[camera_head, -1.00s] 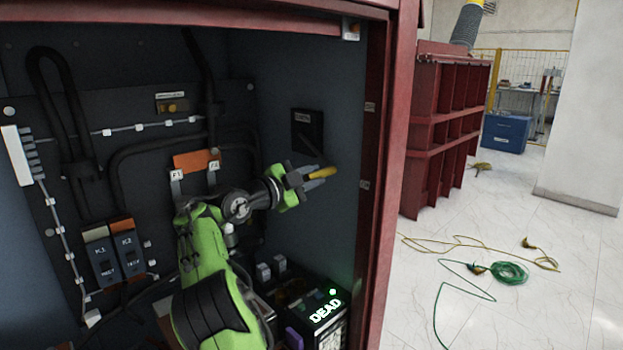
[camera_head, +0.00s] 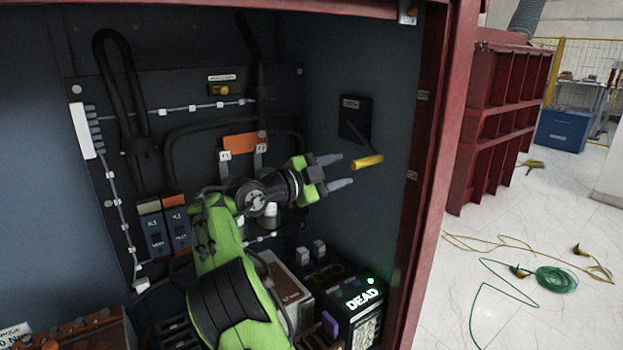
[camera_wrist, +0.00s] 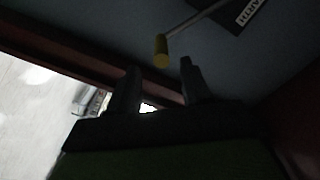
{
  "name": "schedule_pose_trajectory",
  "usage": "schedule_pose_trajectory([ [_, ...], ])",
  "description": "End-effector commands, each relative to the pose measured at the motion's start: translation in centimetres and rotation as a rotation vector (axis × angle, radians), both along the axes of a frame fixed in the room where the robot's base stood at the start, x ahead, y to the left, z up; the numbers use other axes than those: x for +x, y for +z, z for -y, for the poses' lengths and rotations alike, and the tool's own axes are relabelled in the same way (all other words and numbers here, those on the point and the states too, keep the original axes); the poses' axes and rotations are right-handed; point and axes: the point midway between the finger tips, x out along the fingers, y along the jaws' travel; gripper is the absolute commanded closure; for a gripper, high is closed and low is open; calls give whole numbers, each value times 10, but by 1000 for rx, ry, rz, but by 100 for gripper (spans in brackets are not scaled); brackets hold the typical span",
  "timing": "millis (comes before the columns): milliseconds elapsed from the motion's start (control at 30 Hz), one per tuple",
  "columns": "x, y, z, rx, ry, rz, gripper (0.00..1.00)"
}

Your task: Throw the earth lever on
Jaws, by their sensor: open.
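The earth lever is a thin dark arm with a yellow grip (camera_head: 367,162), reaching down and to the right from a dark labelled plate (camera_head: 355,119) on the cabinet's right inner wall. My gripper (camera_head: 342,171) is open, its two grey fingers pointing right toward the yellow grip. In the wrist view the yellow grip (camera_wrist: 161,50) lies ahead of and between my fingertips (camera_wrist: 159,68), with no clear contact. The lever's rod and part of a label also show there. The wrist view is dark, so the exact gap is hard to tell.
A tester with a lit "DEAD" display (camera_head: 362,298) stands at the cabinet's lower right. An orange block (camera_head: 245,143), cables and breakers (camera_head: 165,232) are on the back panel. The red door frame (camera_head: 437,150) bounds the right side. Cables lie on the floor outside.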

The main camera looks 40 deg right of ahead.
Motion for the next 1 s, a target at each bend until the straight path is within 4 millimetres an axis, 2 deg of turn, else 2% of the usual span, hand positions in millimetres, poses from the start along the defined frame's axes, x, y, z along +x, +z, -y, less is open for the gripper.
schedule_pose_trajectory([
  [33,3,1,-16,0,5,-2,52],
  [200,8,1,-62,1,4,-3,52],
  [300,10,1,-81,-1,2,-4,52],
  [400,10,1,-92,0,0,-2,52],
  [1000,10,0,-94,7,0,-4,52],
])
